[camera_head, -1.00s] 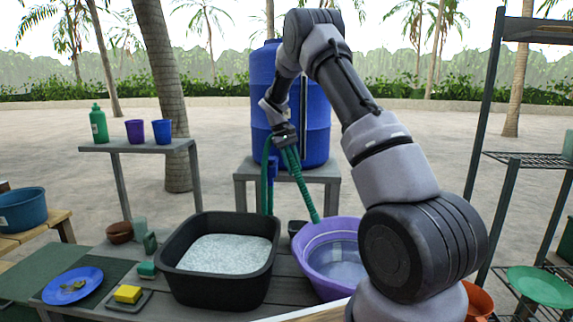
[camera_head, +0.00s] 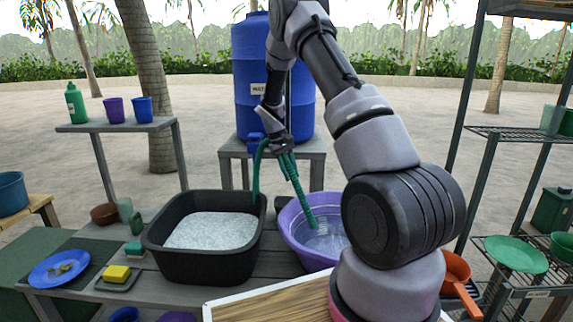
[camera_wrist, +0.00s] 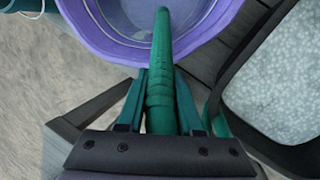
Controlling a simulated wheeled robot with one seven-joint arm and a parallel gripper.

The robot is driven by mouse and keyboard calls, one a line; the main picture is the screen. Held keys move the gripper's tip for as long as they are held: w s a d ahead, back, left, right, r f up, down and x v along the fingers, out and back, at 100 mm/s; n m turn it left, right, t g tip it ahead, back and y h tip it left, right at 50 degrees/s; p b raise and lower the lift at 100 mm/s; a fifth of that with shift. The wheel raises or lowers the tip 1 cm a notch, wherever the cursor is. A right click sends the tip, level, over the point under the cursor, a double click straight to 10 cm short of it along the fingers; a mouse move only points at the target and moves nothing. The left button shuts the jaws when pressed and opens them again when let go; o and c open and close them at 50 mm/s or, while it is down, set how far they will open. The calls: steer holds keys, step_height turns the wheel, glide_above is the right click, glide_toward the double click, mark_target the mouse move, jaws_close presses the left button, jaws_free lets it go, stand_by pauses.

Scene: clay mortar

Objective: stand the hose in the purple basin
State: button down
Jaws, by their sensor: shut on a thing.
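The green hose (camera_head: 291,175) runs from the blue water barrel (camera_head: 252,85), loops over, and hangs down. My gripper (camera_head: 281,150) is shut on the hose near its free end, above the back of the purple basin (camera_head: 290,238). The hose's lower end is inside the basin's outline in the head view; whether it touches the bottom I cannot tell. In the wrist view the hose (camera_wrist: 161,70) sticks out from between the fingers (camera_wrist: 160,100), and its tip overlaps the purple basin (camera_wrist: 120,35). My arm hides the basin's right side in the head view.
A black tub (camera_head: 205,268) with pale grey contents stands left of the basin. A blue plate (camera_head: 62,268) and yellow sponge (camera_head: 117,273) lie further left. An orange pan (camera_head: 457,268) is at the right, before a shelf rack (camera_head: 490,135). Open sand lies behind.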

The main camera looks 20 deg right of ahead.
mark_target(299, 191)
steer(key=shift+s+d+f, duration=0.35)
steer(key=shift+s+f, duration=0.2)
steer(key=shift+f, duration=0.55)
steer(key=shift+s+d+f, duration=0.3)
steer(key=shift+s+f, duration=0.25)
steer(key=shift+f, duration=0.6)
steer(key=shift+s+d+f, duration=0.35)
steer(key=shift+s+f, duration=0.2)
steer(key=shift+f, duration=0.55)
jaws_free()
steer(key=shift+d+v, duration=0.2)
steer(key=shift+v, duration=5.3)
steer(key=shift+s, duration=0.2)
